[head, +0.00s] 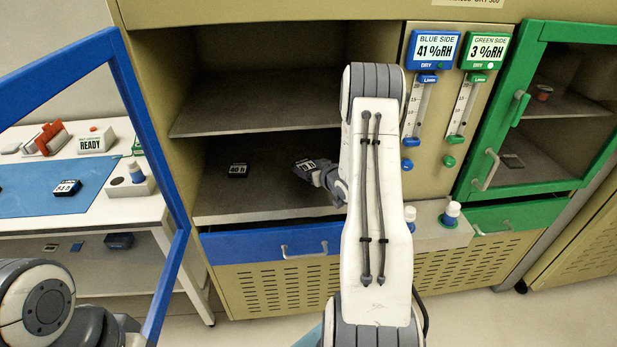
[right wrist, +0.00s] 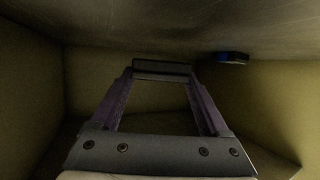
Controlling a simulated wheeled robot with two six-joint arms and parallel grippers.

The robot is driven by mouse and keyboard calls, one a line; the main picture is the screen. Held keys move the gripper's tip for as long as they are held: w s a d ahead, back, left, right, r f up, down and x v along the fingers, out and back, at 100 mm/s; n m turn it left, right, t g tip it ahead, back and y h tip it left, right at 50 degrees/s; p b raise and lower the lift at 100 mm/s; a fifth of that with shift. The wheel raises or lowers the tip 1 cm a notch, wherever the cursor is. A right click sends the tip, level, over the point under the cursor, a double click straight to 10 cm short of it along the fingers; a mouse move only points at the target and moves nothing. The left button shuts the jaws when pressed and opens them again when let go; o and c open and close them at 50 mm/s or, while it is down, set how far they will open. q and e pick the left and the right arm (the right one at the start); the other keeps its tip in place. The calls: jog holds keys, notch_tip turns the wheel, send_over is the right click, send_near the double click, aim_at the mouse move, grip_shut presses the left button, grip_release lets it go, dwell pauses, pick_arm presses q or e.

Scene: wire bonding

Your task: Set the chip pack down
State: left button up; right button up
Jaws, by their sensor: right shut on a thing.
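A second chip pack marked "40 h" (head: 237,170) sits on that shelf to the left, and shows in the right wrist view (right wrist: 232,58). My left arm shows at the lower left, but its gripper does not.
The blue door (head: 150,110) stands open at the left. A shelf (head: 255,120) lies above the bay. On the white bench (head: 145,208), a blue mat (head: 40,190) bears another pack (head: 67,188). The green door (head: 495,120) is at the right. The shelf between the packs is clear.

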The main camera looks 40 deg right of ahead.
aim_at(309, 184)
jog(key=shift+f, duration=1.95)
jog(key=shift+f, duration=0.2)
jog(key=o, duration=1.4)
